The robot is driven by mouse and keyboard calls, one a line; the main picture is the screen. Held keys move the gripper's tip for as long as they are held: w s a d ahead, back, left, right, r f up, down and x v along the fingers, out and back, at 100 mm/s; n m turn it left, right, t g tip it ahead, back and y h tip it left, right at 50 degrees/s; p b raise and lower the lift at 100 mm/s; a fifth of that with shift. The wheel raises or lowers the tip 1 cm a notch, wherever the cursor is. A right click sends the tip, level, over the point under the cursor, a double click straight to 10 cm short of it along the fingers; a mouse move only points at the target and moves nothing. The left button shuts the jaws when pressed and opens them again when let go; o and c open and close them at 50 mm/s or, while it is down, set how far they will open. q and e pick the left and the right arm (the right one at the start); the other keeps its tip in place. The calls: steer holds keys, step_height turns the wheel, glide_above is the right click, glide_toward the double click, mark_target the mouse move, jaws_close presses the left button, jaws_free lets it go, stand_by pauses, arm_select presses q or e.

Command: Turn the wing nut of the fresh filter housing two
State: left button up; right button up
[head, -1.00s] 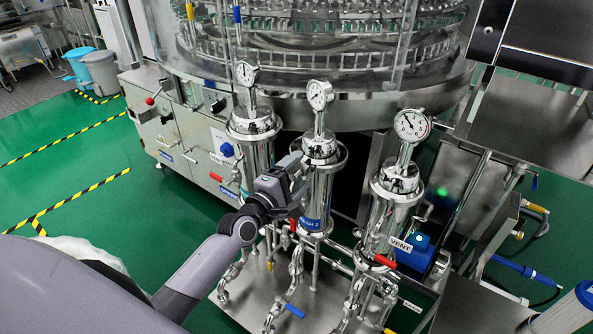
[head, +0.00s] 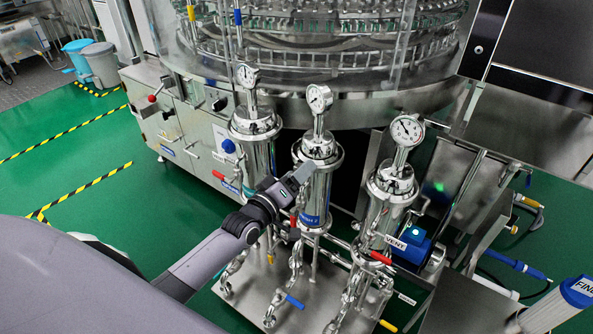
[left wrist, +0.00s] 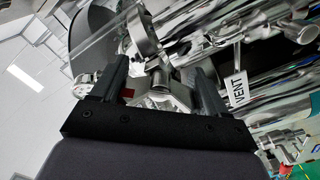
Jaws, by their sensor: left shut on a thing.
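Filter housing two (head: 316,195) is the middle of three upright steel filter housings, with a blue label low on its body and a gauge (head: 319,98) on top. My left gripper (head: 299,175) is at the left front of this housing, just below its clamp ring (head: 318,157). It is shut on the wing nut, which the gripper hides in the head view. In the left wrist view, shiny metal of the wing nut (left wrist: 165,98) shows between the two dark fingers (left wrist: 163,88). My right gripper is not in view.
The left housing (head: 258,150) and the right housing (head: 385,205) stand close on either side. Red-handled valves (head: 381,258) and pipes crowd below. A blue unit (head: 412,247) is at the right. Green floor (head: 130,190) is clear at left.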

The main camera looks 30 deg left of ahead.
arm_select(q)
steer(key=m+p, duration=0.2)
steer(key=m, duration=0.7)
steer(key=shift+p, duration=0.35)
steer(key=shift+f+m, duration=0.1)
steer(key=shift+m, duration=0.4)
steer(key=o, duration=1.1)
steer(key=shift+c, duration=0.2)
steer(key=shift+s, duration=0.1)
steer(key=s+a+p, duration=0.1)
steer(key=s, duration=0.6)
